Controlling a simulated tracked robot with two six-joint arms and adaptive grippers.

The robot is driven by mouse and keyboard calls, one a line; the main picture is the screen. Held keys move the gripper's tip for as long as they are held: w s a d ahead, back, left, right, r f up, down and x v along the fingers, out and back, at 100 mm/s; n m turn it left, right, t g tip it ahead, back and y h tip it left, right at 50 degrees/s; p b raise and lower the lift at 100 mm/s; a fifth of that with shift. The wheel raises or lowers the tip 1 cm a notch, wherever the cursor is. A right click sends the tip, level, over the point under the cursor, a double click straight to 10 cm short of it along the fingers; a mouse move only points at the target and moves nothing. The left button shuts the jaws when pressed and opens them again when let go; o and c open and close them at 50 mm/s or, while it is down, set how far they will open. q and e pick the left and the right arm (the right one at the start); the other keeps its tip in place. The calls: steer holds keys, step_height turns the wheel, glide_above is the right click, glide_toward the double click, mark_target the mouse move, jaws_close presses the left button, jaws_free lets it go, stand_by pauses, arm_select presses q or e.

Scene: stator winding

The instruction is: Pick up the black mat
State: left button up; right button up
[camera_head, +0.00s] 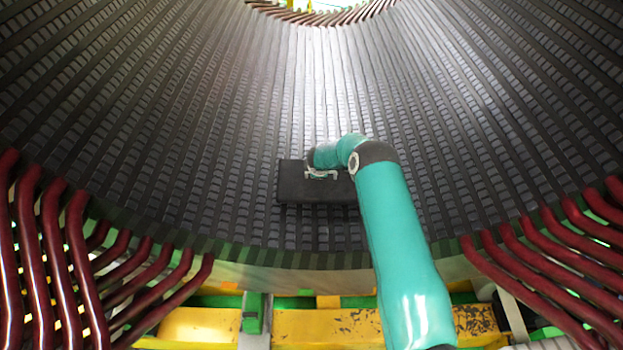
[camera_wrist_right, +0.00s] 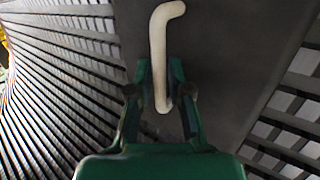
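The black mat (camera_head: 298,187) is a flat dark rectangle against the ribbed inner wall of the stator, near the middle of the head view. It fills much of the upper wrist view (camera_wrist_right: 222,55). A pale bent handle (camera_wrist_right: 160,45) stands on its face. My right gripper (camera_head: 322,173) is at this handle in front of the mat. In the right wrist view its two green fingers (camera_wrist_right: 161,80) straddle the handle's lower part. Whether they press on it cannot be told. My left gripper is not in view.
The dark ribbed stator wall (camera_head: 180,120) curves around the mat. Dark red bent bars (camera_head: 75,245) stand at the lower left, with more bars (camera_head: 560,265) at the lower right. A yellow beam (camera_head: 330,328) runs along the bottom.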

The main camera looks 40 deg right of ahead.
steer(key=shift+d+f, duration=0.15)
steer(key=shift+d, duration=0.05)
steer(key=shift+s+a, duration=0.1)
steer(key=shift+s, duration=0.05)
jaws_close()
steer(key=shift+r, duration=0.2)
